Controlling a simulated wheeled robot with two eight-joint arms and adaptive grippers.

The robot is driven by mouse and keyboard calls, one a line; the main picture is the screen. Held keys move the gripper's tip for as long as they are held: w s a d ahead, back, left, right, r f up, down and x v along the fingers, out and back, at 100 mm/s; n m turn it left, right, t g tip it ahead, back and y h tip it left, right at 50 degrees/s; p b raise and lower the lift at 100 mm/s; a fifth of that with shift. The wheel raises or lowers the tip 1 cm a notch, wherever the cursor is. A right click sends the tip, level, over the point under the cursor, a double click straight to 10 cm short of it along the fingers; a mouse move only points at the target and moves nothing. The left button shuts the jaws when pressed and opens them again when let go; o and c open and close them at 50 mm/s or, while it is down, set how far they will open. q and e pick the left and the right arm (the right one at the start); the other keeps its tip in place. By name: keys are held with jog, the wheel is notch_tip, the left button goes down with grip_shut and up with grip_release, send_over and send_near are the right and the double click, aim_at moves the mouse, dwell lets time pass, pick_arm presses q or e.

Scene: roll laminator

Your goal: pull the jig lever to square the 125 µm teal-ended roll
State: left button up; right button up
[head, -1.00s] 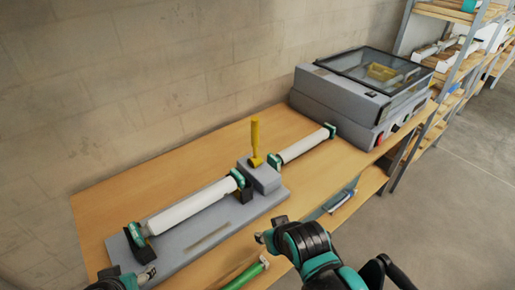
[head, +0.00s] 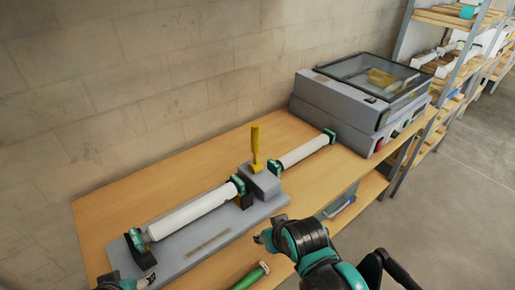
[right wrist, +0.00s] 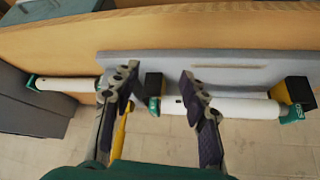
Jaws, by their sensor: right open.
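A white roll with teal ends (head: 190,213) lies in the end supports of the grey jig (head: 222,236); its label is too small to read. The yellow jig lever (head: 255,146) stands upright on a grey block (head: 264,181) at the jig's right end. My right gripper (head: 268,236) is open and empty at the table's front side, apart from the lever. In the right wrist view the gripper (right wrist: 157,80) spreads over the jig; the lever (right wrist: 119,132) is partly hidden by a finger. My left gripper (head: 146,280) is cut off at the bottom edge.
A second white roll with teal ends (head: 303,151) lies behind the lever, toward the grey laminator (head: 345,105). A green roll (head: 250,277) shows below the table's front edge. Shelving (head: 425,95) stands at right. The tabletop (head: 115,205) is bare at the left.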

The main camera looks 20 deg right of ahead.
aim_at(255, 122)
jog(key=w+d+r+m+g+p, duration=0.1)
jog(key=w+r+m+g+p, duration=0.1)
jog(key=w+r+p, duration=0.5)
jog(key=w+d+r+m+g+p, duration=0.1)
jog(key=w+d+r+m+p, duration=0.1)
jog(key=w+r+p, duration=0.5)
jog(key=w+d+m+g+p, duration=0.1)
jog(key=w+p, duration=0.1)
jog(key=w, duration=0.3)
jog(key=w+d+r+m+g+p, duration=0.1)
jog(key=w+p, duration=0.1)
jog(key=w, duration=0.3)
jog(key=w+d+r+m+g+p, duration=0.1)
jog(key=w+p, duration=0.1)
jog(key=w, duration=0.3)
jog(key=shift+w+d, duration=0.2)
jog(key=shift+w+d+f+g+p, duration=0.25)
jog(key=shift+w+g+p, duration=0.15)
jog(key=shift+p, duration=0.15)
jog(key=shift+f, duration=0.3)
notch_tip(255, 122, down, 7)
jog(key=shift+f, duration=0.2)
